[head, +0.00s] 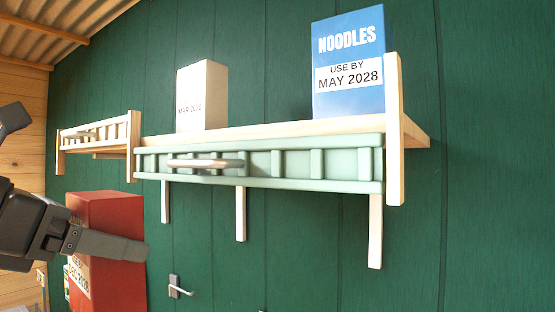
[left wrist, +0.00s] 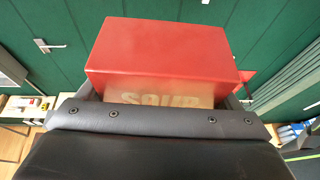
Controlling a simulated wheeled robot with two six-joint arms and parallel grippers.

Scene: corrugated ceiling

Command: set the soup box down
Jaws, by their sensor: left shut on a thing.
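The soup box (head: 118,275) is a red box with a pale label reading "DEC 2028" at the lower left of the head view. My left gripper (head: 108,244) is shut on it, with one dark finger across its near face. In the left wrist view the red box (left wrist: 160,50) sits between both fingers, and "SOUP" shows on its pale label. The box is below the level of the shelf top in the head view, and its bottom is out of frame. My right gripper is not in view.
A wooden shelf with a pale green front rail (head: 300,172) holds a blue noodles box (head: 349,95) at right and a cream box (head: 203,95) at left, with free room between them. A smaller railed shelf (head: 95,133) is further left. The wall is green.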

